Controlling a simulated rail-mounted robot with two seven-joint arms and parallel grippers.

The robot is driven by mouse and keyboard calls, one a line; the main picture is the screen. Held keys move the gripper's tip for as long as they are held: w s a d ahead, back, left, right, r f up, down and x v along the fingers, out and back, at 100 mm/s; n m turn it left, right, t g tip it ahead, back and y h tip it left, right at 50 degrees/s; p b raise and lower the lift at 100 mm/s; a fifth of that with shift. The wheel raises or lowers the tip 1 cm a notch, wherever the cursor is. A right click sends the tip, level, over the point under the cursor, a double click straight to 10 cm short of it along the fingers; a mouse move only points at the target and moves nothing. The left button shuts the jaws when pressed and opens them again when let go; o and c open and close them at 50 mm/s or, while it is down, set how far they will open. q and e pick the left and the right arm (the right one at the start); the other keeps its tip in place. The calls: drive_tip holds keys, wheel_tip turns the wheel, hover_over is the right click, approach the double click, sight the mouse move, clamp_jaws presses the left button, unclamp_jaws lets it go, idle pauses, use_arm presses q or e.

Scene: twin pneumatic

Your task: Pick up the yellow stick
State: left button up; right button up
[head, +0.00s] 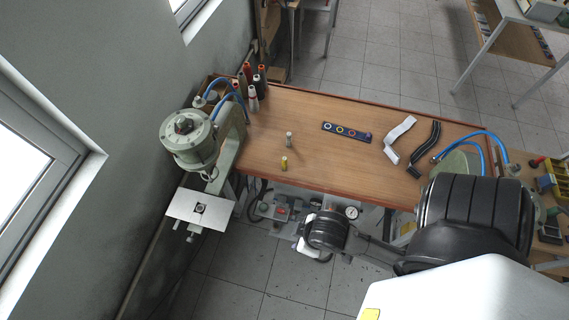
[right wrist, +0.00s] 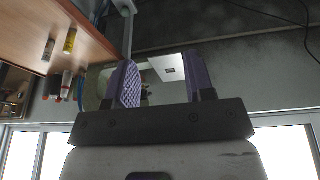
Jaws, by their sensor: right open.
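The yellow stick (head: 284,163) stands upright near the front edge of the wooden table (head: 240,158). A pale grey-white stick (head: 289,139) stands just behind it. In the right wrist view the yellow stick (right wrist: 70,40) and the pale stick (right wrist: 49,48) show at the upper left, outside the jaws. My right gripper (right wrist: 162,78) is open, with two purple fingers apart and nothing between them. In the head view my right arm reaches in from the right, its wrist in front of the table edge and short of the sticks. My left gripper is not in view.
A grey-green press (head: 190,140) with a metal plate (head: 200,208) stands at the table's left. Thread spools (head: 254,90) stand at the back left. A blue strip with rings (head: 347,132), a white strap (head: 397,138) and a black strap (head: 425,150) lie to the right.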

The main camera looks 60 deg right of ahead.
drive_tip(key=shift+o, duration=0.7)
